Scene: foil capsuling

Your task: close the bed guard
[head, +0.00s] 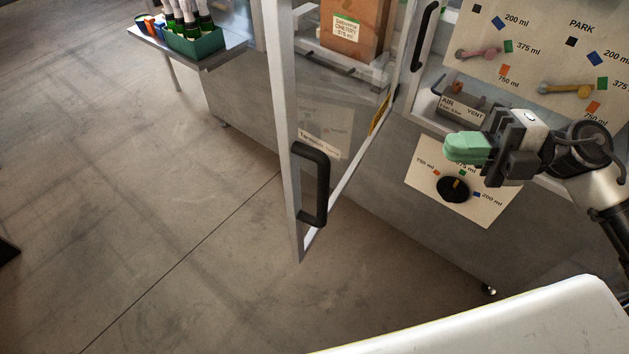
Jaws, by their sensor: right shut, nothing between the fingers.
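The bed guard looks to be the clear framed door (335,150), with a pale metal frame and a black handle (314,184) on its near edge. It stands open, swung out from the machine toward me. My right gripper (450,148), with green fingertips, is shut and empty. It is to the right of the door, in front of the machine's panels, apart from the handle. A second black handle (425,35) shows behind the door at the top. My left gripper is out of view.
A cardboard box (355,28) stands inside the machine behind the door. A side shelf (205,58) holds a green crate of bottles (194,44). A panel with a black dial (453,189) is below my right gripper. A white surface (500,325) fills the bottom right. The floor (150,200) at left is clear.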

